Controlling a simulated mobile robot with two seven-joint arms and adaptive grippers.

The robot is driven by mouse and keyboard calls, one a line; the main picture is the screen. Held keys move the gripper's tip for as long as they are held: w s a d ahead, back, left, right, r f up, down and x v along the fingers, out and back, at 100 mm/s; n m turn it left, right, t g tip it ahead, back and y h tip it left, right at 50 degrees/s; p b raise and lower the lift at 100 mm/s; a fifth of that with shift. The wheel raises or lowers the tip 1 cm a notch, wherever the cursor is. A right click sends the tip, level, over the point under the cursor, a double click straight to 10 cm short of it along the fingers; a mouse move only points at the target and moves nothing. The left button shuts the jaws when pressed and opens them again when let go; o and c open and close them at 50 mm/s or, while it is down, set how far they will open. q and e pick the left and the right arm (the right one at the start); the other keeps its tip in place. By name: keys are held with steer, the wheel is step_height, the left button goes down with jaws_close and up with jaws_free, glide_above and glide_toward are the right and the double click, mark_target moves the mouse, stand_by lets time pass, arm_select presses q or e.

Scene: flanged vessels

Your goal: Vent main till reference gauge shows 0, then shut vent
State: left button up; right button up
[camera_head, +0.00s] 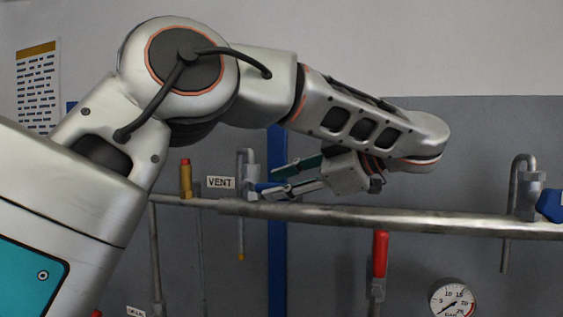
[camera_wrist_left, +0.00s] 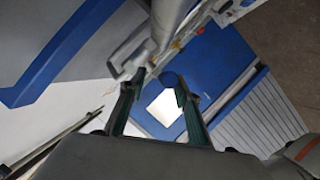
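My left gripper (camera_head: 284,179) is in front of the pipe beside the VENT label (camera_head: 220,183), its fingers pointing left. The fingers are apart, also in the left wrist view (camera_wrist_left: 157,100). The vent valve (camera_head: 250,170) sits on the pipe just left of the fingertips, with a bent tube beside it. Its blue handle (camera_head: 265,186) shows close to the fingertips; whether they touch cannot be told. A round gauge (camera_head: 453,301) at the lower right is cut off by the frame; its needle is too small to read. My right gripper is not in view.
A horizontal steel pipe (camera_head: 420,220) crosses the view. A red-handled valve (camera_head: 380,255) hangs below it. Another bent-tube valve (camera_head: 530,190) with a blue handle (camera_head: 549,205) is at the right. A brass fitting (camera_head: 186,180) stands left of the VENT label. A blue post (camera_head: 278,260) is behind.

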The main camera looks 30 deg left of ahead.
arm_select(q)
step_height(320, 180, up, 7)
steer(key=shift+r, duration=0.15)
steer(key=shift+d+r, duration=0.1)
steer(key=shift+r, duration=0.5)
